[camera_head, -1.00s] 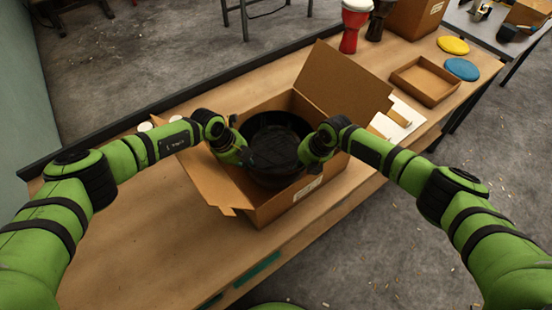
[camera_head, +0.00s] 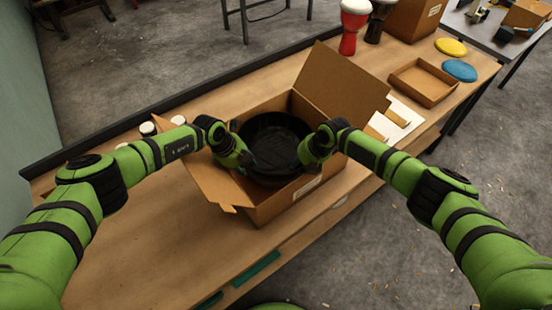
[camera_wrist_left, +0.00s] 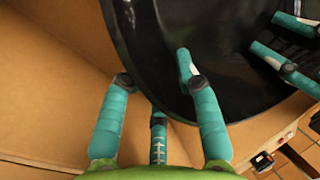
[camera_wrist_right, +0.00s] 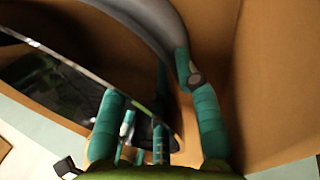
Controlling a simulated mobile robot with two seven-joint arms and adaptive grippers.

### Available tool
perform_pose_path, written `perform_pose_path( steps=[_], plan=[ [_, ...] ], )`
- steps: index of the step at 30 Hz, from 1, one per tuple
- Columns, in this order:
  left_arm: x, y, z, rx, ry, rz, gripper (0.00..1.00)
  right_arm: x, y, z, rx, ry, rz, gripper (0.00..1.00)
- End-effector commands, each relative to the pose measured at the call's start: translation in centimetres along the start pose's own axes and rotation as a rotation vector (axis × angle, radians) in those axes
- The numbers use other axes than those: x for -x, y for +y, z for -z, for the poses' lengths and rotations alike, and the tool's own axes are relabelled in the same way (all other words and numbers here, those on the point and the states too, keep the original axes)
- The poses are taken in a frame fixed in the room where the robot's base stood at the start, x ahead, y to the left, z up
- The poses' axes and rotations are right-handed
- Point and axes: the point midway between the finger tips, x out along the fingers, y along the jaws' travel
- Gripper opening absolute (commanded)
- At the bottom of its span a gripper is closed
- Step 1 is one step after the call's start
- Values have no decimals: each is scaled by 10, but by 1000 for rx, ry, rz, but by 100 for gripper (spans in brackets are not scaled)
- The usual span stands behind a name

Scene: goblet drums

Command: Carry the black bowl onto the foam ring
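The black bowl (camera_head: 272,150) sits inside an open cardboard box (camera_head: 255,207) on the workbench. It is wide and glossy, and also shows in the left wrist view (camera_wrist_left: 240,85). My left gripper (camera_wrist_left: 155,90) is at the bowl's left side, teal fingers on both sides of the rim, one finger over the inside. My right gripper (camera_wrist_right: 150,85) is at the right side, fingers likewise astride the rim; the bowl's grey outer wall (camera_wrist_right: 150,20) shows there. Some fingertips are hidden by the bowl, so firm contact is unclear. I cannot make out a foam ring.
The box's raised flap (camera_head: 343,85) stands behind the bowl. To the right lie a shallow tray (camera_head: 425,82), a blue disc (camera_head: 460,70) and a yellow disc (camera_head: 451,47). A red drum (camera_head: 350,30) stands at the back. The bench front left is clear.

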Motion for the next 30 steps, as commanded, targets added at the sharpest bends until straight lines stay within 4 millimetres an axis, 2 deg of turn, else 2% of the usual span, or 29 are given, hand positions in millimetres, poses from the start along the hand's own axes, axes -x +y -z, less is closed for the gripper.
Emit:
perform_pose_path(
  steps=[1,8,24,30],
  plan=[
    [-9,6,7,0,13,-7,32,-16,-17,12,-5,21,28,33],
    [-2,5,7,-3,11,-6,32,-16,-17,12,-4,20,28,33],
    [70,3,8,-4,-7,4,32,-15,-16,12,-4,21,27,33],
    [83,3,9,-3,-9,5,32,-15,-16,12,-4,20,27,33]
  ],
)
